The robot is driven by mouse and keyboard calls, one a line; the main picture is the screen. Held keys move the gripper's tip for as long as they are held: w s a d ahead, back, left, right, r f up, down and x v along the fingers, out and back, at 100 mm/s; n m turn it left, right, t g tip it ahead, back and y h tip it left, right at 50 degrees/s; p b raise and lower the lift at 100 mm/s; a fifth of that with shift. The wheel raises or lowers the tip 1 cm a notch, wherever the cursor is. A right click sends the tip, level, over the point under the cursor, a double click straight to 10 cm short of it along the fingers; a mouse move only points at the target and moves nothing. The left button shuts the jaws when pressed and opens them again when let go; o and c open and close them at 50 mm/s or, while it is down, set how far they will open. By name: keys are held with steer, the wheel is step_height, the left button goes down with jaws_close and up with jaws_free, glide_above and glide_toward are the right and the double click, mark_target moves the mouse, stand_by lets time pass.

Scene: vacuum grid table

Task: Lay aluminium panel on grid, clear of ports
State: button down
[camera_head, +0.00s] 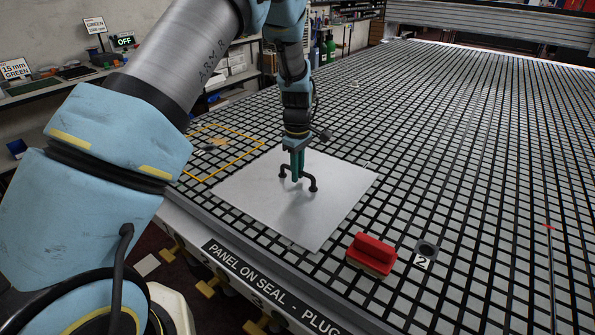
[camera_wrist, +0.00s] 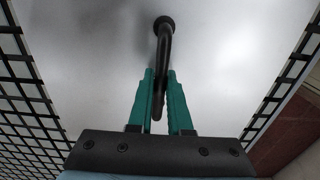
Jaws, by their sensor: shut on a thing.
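The aluminium panel (camera_head: 325,220) is a flat, pale grey square with a black bow handle (camera_head: 311,182) at its middle. My gripper (camera_head: 297,179) comes down from above, its teal fingers shut on the handle. In the wrist view, my gripper (camera_wrist: 160,75) has a finger on each side of the handle (camera_wrist: 163,40), and the panel (camera_wrist: 90,60) fills most of the picture. The panel looks level over the front left of the black-lined grid table (camera_head: 450,150). I cannot tell whether it touches the grid. Whatever lies under the panel is hidden.
A red-handled block (camera_head: 373,251) stands just right of the panel's near corner. Beyond it is a dark round port (camera_head: 428,247) with a "2" label (camera_head: 422,263). A yellow outline (camera_head: 197,178) is marked at the left, partly behind the panel. The grid to the right is mostly clear.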

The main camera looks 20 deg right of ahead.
steer(key=c, duration=0.8)
jaws_free()
steer(key=shift+o, duration=0.2)
steer(key=shift+f, duration=0.1)
step_height(320, 180, up, 11)
steer(key=b, duration=0.3)
steer(key=a+r+m, duration=0.2)
steer(key=a, duration=1.7)
steer(key=s+a+m, duration=0.2)
steer(key=s+a, duration=0.3)
steer(key=a, duration=0.4)
steer(key=s+a+f+m+t, duration=0.1)
steer(key=s+a+m, duration=0.2)
steer(key=s+a, duration=0.3)
steer(key=a, duration=0.2)
steer(key=shift+a+t, duration=0.3)
steer(key=shift+a, duration=0.05)
